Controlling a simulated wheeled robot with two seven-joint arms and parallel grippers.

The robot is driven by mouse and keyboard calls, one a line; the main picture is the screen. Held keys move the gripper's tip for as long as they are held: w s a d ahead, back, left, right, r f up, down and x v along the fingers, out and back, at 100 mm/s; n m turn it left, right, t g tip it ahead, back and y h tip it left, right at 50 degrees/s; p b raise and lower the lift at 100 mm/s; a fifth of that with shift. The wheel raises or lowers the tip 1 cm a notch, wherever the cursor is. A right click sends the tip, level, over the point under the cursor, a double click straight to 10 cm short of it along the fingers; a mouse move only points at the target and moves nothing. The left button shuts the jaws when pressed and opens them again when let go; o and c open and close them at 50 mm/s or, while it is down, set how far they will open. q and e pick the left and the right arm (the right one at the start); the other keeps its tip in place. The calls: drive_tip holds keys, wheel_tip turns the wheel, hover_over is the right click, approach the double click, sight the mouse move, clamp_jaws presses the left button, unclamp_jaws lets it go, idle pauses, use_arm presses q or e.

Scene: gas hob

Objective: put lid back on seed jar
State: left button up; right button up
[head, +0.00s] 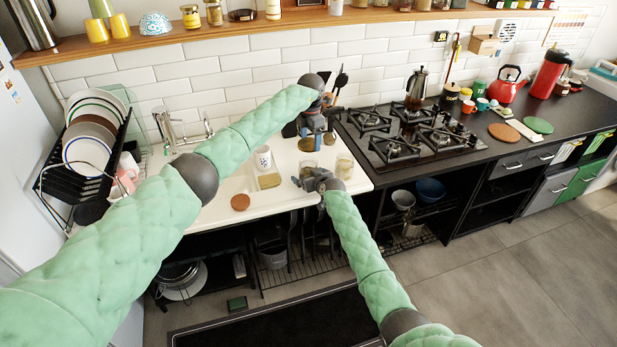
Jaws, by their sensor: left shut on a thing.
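My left gripper (314,138) points down above the white counter near the wall. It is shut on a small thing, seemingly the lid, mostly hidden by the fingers. A small glass jar (308,168) stands just below it, partly covered by my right gripper. A second glass jar (345,166) with pale brown contents stands to the right. I cannot tell which is the seed jar. My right gripper (302,182) is low at the front of the first jar; I cannot tell whether its fingers touch it.
A white patterned cup (263,157), a yellowish block (269,180) and a brown disc (240,202) are on the counter to the left. A dish rack (92,150) stands at far left, a black gas hob (410,132) at right. The counter's front left is clear.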

drive_tip(key=shift+c, duration=0.3)
drive_tip(key=c, duration=1.4)
use_arm(q)
drive_tip(key=shift+f, duration=2.45)
drive_tip(key=shift+f, duration=0.15)
drive_tip(key=shift+f, duration=0.7)
drive_tip(key=shift+f, duration=0.4)
